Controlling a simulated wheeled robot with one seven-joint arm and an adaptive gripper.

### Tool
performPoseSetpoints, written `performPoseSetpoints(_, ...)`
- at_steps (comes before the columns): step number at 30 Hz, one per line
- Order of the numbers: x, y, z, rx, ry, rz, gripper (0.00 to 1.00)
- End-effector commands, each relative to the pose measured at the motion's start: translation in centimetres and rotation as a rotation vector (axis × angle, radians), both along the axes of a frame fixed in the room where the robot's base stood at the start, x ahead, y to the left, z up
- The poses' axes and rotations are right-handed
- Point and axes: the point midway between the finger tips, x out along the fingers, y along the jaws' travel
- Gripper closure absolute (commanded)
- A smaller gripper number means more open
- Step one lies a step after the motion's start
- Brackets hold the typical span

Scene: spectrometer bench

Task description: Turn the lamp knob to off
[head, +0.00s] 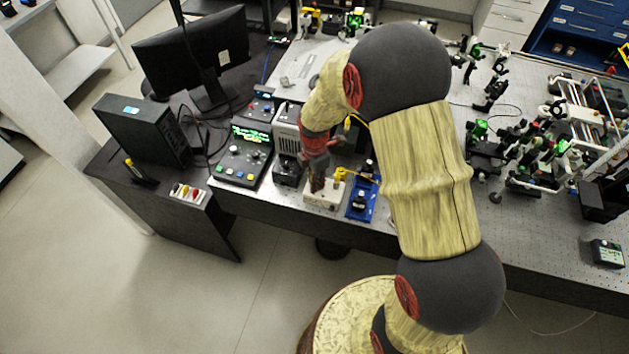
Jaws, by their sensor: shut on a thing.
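My gripper (317,184) points down at the top of a small cream-coloured box (326,202) near the front edge of the bench. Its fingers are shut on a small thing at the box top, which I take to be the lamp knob. The fingers hide the knob, so its pointer and setting cannot be read. A yellow part (340,174) shows just right of the fingers, at the back of the box.
A blue plate with a dark mount (360,203) stands close right of the box. A dark control unit with a lit green display (250,135) and a vented box (288,128) stand to the left. The bench's front edge is close. Optics crowd the right side.

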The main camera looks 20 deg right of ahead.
Motion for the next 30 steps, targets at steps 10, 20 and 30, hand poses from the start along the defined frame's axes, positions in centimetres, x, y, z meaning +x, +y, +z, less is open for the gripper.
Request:
performPoseSetpoints(10,0.0,0.0,0.0,0.0,0.0,0.0,0.79)
performPoseSetpoints(20,0.0,0.0,0.0,0.0,0.0,-0.001,0.66)
performPoseSetpoints(30,0.1,0.0,1.2,0.0,-0.003,-0.001,0.66)
